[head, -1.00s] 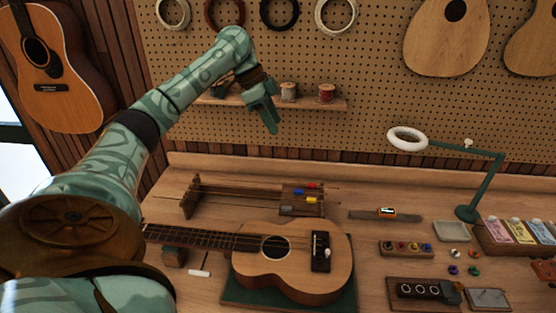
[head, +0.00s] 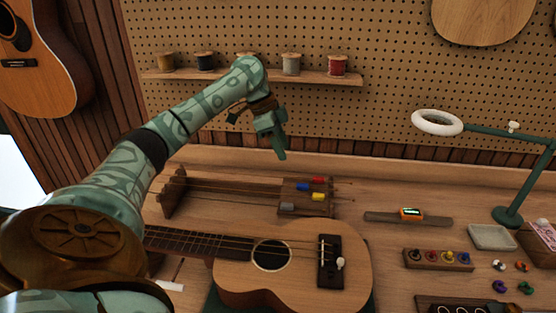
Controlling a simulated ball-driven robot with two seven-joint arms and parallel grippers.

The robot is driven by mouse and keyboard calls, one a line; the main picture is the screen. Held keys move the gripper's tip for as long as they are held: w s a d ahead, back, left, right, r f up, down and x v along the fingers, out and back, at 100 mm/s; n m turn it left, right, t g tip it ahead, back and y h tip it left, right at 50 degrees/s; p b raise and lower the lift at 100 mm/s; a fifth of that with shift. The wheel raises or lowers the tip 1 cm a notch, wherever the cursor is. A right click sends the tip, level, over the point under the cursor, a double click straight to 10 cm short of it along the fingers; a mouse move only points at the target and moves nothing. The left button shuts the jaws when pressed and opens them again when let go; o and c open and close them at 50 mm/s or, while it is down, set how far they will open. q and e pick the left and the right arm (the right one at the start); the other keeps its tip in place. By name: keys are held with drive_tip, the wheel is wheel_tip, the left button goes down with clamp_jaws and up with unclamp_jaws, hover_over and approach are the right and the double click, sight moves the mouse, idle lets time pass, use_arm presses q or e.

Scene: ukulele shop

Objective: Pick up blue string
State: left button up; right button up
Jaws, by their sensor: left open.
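A wooden string rack (head: 175,200) lies behind the ukulele, with thin strings stretched along it. A block at its right end bears small coloured tags, and the blue tag (head: 303,187) marks the blue string among red, yellow and grey ones. The string itself is too thin to tell its colour. My left gripper (head: 280,153) is open and empty, pointing down above the rack, a little left of the blue tag and apart from it. My right gripper is not in view.
A ukulele (head: 300,275) lies in front of the rack. A shelf with several spools (head: 291,64) is on the pegboard behind my arm. A clip-on tuner (head: 411,214), a peg block (head: 437,259) and a ring lamp (head: 437,122) are at right. Bare bench lies between rack and tuner.

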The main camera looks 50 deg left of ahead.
use_arm(q)
drive_tip(key=b, duration=0.2)
hover_over(298, 184)
drive_tip(key=s+a, duration=0.1)
drive_tip(key=a, duration=0.1)
wheel_tip(298, 184, down, 6)
drive_tip(key=shift+s+a+f, duration=0.1)
drive_tip(key=shift+s, duration=0.05)
drive_tip(key=b+x, duration=0.2)
drive_tip(key=x, duration=0.3)
drive_tip(key=shift+f+b, duration=0.15)
drive_tip(key=shift+b, duration=0.25)
drive_tip(key=shift+s, duration=0.15)
drive_tip(key=shift+c, duration=0.3)
clamp_jaws()
